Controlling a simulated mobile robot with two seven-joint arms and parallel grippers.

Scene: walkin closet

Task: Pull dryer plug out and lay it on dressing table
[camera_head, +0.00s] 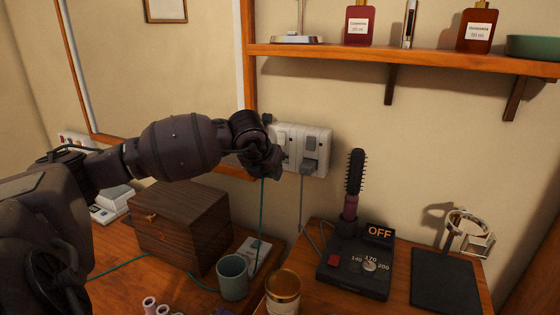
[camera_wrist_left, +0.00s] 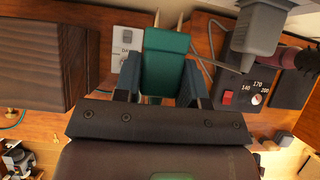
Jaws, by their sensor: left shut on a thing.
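My left gripper (camera_head: 272,162) is shut on a teal plug (camera_wrist_left: 166,62), just left of and in front of the white wall socket (camera_head: 322,140). In the left wrist view the plug sits between the two fingers (camera_wrist_left: 162,85), and its bare metal prongs point away from the gripper. In the head view the gripper hides the plug, and a teal cord (camera_head: 262,205) hangs below it to the dressing table (camera_head: 110,262). A grey plug (camera_head: 309,167) sits in the right side of the socket; it also shows in the wrist view (camera_wrist_left: 256,35). No dryer is clearly visible.
A wooden box (camera_head: 180,222), a teal cup (camera_head: 233,277) and a jar (camera_head: 283,292) crowd the table below. A hot brush (camera_head: 354,175) stands in a black base (camera_head: 352,270) reading OFF. A wooden shelf (camera_head: 420,60) with bottles overhangs at the upper right.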

